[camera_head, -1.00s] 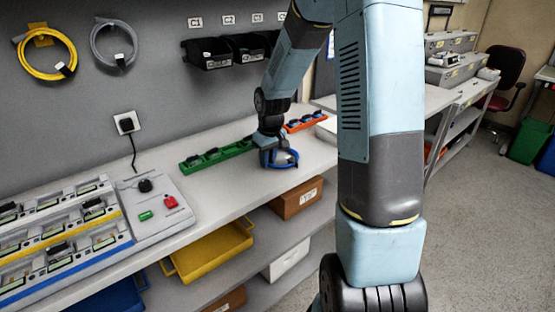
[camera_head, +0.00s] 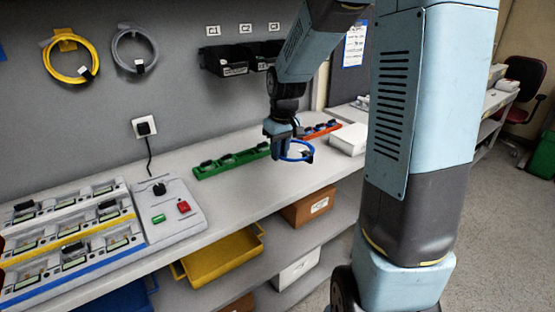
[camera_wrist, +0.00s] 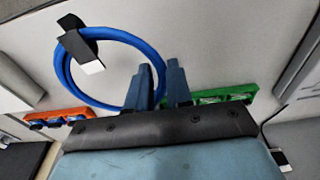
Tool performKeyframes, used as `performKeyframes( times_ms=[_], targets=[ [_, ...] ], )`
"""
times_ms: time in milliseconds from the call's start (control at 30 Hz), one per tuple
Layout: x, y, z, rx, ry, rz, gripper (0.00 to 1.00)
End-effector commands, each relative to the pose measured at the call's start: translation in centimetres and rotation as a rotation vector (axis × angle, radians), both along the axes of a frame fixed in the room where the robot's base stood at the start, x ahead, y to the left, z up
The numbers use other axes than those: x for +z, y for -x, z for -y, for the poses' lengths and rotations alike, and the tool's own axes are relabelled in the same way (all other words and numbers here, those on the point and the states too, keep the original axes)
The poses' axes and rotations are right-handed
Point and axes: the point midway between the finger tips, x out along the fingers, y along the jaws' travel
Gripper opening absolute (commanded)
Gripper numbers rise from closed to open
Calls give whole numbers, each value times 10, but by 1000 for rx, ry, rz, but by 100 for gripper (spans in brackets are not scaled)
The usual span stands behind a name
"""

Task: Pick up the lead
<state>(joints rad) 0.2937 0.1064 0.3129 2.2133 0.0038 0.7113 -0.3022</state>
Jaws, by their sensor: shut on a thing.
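The lead is a coiled blue cable; it shows in the head view (camera_head: 302,156) and large in the wrist view (camera_wrist: 62,70), with a black and white piece (camera_wrist: 80,45) at its far left. My gripper (camera_head: 284,146) is shut on the coil's edge and holds it above the bench. In the wrist view my gripper's two fingers (camera_wrist: 162,85) stand at the coil's right side. The exact grip point is partly hidden by the fingers.
A green strip (camera_head: 230,162) and an orange strip (camera_head: 322,130) lie on the bench behind. A white box (camera_head: 348,138) stands to the right. Yellow (camera_head: 66,62) and grey (camera_head: 134,47) coils hang on the wall.

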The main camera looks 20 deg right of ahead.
Motion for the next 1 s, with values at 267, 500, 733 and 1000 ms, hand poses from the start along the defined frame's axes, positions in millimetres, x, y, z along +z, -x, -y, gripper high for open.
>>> performKeyframes(
  times_ms=[267, 500, 733, 1000],
  targets=[
    [27, 48, -21, 1, 0, 3, 0],
    [39, 74, -33, 0, 0, 1, 0],
    [44, 85, -38, 0, 0, 1, 0],
    [44, 86, -38, -1, 0, 0, 0]
  ],
)
